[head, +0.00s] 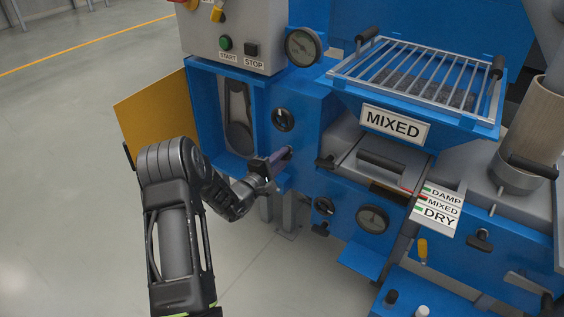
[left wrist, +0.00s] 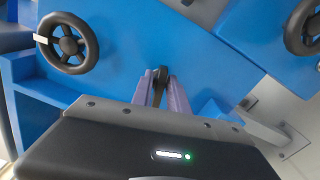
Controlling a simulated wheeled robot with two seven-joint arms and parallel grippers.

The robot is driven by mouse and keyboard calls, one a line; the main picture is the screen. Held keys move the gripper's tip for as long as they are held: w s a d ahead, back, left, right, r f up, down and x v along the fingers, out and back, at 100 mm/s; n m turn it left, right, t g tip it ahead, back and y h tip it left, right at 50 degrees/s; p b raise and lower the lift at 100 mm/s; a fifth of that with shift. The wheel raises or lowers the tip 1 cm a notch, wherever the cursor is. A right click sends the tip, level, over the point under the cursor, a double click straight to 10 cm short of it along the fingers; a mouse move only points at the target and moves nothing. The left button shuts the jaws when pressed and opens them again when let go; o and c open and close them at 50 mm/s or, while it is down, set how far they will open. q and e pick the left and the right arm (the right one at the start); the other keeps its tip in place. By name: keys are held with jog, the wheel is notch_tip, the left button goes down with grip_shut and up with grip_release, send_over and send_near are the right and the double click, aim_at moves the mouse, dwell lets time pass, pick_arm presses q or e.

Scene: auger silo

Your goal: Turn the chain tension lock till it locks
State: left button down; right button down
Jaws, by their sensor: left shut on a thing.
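My left gripper (head: 281,158) reaches the blue front of the machine, below a black round knob (head: 283,119) and right of the open chain compartment (head: 238,120). In the left wrist view its two purple fingers (left wrist: 163,92) are shut on a narrow black handle (left wrist: 162,78) that stands out from the blue panel; this looks like the chain tension lock. In the head view the fingers hide this handle. Whether it is locked cannot be told. My right gripper is not in view.
A yellow door (head: 158,113) stands open left of the compartment. A small handwheel (head: 323,205) and a round dial (head: 372,218) sit lower right. The wrist view shows a black handwheel (left wrist: 67,43) at left. A grated hopper (head: 420,80) juts out at upper right. Floor at left is clear.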

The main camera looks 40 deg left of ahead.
pick_arm(q)
jog(key=shift+f+m+b, duration=0.25)
jog(key=shift+m+b, duration=0.6)
jog(key=shift+m, duration=0.55)
jog(key=c, duration=1.5)
grip_release()
jog(key=shift+r, duration=0.1)
jog(key=shift+s, duration=0.15)
jog(key=s+p, duration=0.2)
jog(key=s, duration=0.5)
jog(key=shift+s+d, duration=0.15)
jog(key=shift+s, duration=0.15)
